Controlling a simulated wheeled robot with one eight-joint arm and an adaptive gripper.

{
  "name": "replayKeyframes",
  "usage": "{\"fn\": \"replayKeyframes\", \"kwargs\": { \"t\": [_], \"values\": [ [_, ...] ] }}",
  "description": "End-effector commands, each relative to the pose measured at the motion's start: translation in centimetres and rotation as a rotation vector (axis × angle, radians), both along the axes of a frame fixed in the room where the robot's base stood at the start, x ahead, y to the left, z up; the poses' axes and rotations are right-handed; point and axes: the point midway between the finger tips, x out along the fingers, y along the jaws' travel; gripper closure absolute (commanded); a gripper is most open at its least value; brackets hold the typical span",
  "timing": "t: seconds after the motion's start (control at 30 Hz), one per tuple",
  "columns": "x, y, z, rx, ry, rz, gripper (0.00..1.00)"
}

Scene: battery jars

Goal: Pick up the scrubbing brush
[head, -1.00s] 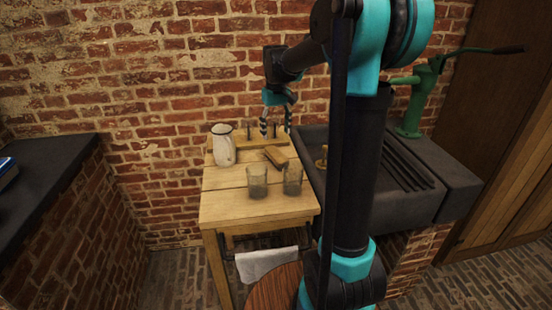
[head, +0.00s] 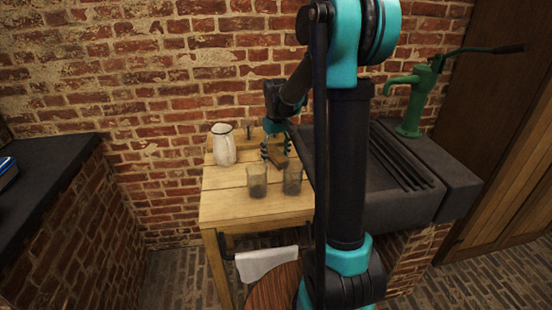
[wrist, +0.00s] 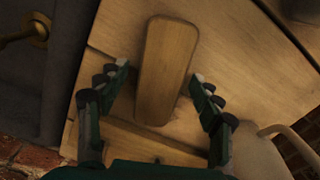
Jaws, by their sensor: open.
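The scrubbing brush (head: 279,161) lies on the wooden table behind the glass jars. In the wrist view its long, rounded wooden back (wrist: 168,68) faces up, and any bristles are hidden beneath it. My gripper (head: 276,156) is low over the brush with its fingers pointing down. In the wrist view my gripper (wrist: 161,72) is open, with one finger on each side of the brush and a gap at both sides. I cannot tell exactly how high the fingertips are above the tabletop.
Two glass jars (head: 257,182) (head: 292,181) stand in front of the brush. A white pitcher (head: 223,146) stands to the left. A wooden rack (head: 243,143) is behind, near the brick wall. The dark stone sink (head: 395,200) borders the right. The table's front left (head: 230,205) is clear.

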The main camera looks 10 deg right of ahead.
Motion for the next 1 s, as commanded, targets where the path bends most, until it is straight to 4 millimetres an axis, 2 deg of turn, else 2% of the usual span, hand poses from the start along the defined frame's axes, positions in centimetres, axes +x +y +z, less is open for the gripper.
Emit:
{"fn": "replayKeyframes", "kwargs": {
  "t": [0.13, 0.6, 0.87, 1.0],
  "values": [
    [0.01, 0.0, 0.02, 0.0, 0.0, 0.0, 0.37],
    [0.01, 0.0, 0.05, 0.0, 0.0, 0.0, 0.95],
    [0.02, 0.01, 0.22, 0.0, 0.0, 0.0, 0.96],
    [0.03, 0.0, 1.0, 0.0, 0.0, 0.0, 0.96]
  ]
}}
